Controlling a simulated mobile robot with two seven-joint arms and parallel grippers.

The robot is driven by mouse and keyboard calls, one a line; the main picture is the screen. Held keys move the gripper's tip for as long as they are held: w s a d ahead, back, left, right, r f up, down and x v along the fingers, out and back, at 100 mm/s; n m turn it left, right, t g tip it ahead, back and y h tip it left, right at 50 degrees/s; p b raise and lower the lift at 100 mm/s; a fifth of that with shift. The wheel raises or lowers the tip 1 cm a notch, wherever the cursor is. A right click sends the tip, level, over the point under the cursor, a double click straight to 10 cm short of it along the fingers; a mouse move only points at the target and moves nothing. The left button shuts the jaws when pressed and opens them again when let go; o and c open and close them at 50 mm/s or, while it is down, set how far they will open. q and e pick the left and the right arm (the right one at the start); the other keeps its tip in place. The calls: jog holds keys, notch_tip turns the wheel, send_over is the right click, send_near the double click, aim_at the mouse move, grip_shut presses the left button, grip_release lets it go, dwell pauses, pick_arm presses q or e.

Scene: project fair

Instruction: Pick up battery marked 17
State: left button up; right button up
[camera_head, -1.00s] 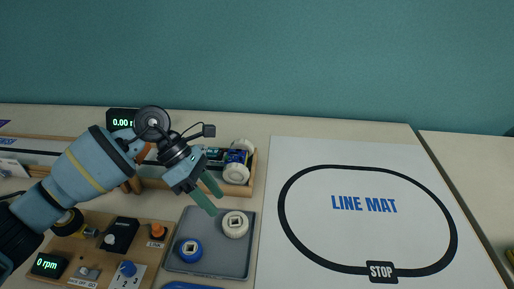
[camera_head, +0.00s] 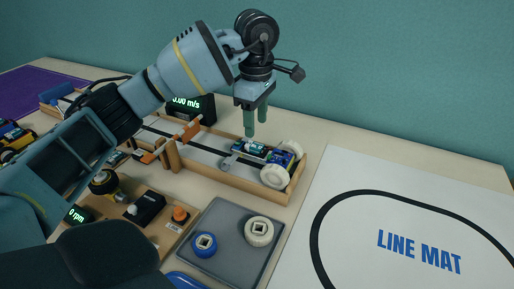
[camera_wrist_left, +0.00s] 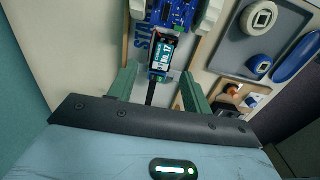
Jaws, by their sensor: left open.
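The battery marked 17 (camera_wrist_left: 162,53) sits on a small wheeled car with a blue board (camera_wrist_left: 170,14) in the left wrist view. Its label is dark and teal with white figures. In the head view the battery (camera_head: 254,148) lies on the car, whose white wheels (camera_head: 274,176) show at the right end of the wooden track. My left gripper (camera_head: 256,121) is open and empty, fingers pointing down just above the car. In the left wrist view its fingers (camera_wrist_left: 159,88) stand apart on either side of a line toward the battery, not touching it. My right gripper is out of view.
The wooden track (camera_head: 225,181) has raised side walls and an orange-marked gate (camera_head: 190,131). A grey tray (camera_head: 232,235) with a blue and a white wheel lies in front. A speed display (camera_head: 190,105) stands behind. The line mat (camera_head: 350,175) is clear.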

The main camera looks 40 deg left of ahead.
aim_at(257, 145)
pick_arm(q)
jog(key=shift+s+d+f+b, duration=0.1)
jog(key=shift+d+f+b, duration=0.1)
jog(key=shift+f, duration=1.3)
jog(key=shift+s+d+f+b, duration=0.1)
jog(key=shift+f+b, duration=0.05)
jog(key=shift+f, duration=1.35)
jog(key=c, duration=1.1)
jog(key=shift+o, duration=0.2)
jog(key=shift+r, duration=0.15)
jog(key=shift+r, duration=0.6)
notch_tip(257, 145, up, 2)
jog(key=shift+r+p, duration=0.1)
jog(key=shift+p, duration=0.2)
jog(key=s+d, duration=0.1)
jog(key=s, duration=0.6)
jog(key=s+d+r, duration=0.1)
jog(key=s+d, duration=0.1)
jog(key=s, duration=0.6)
jog(key=shift+s+d+r, duration=0.2)
jog(key=shift+s+d, duration=0.05)
jog(key=shift+s, duration=0.05)
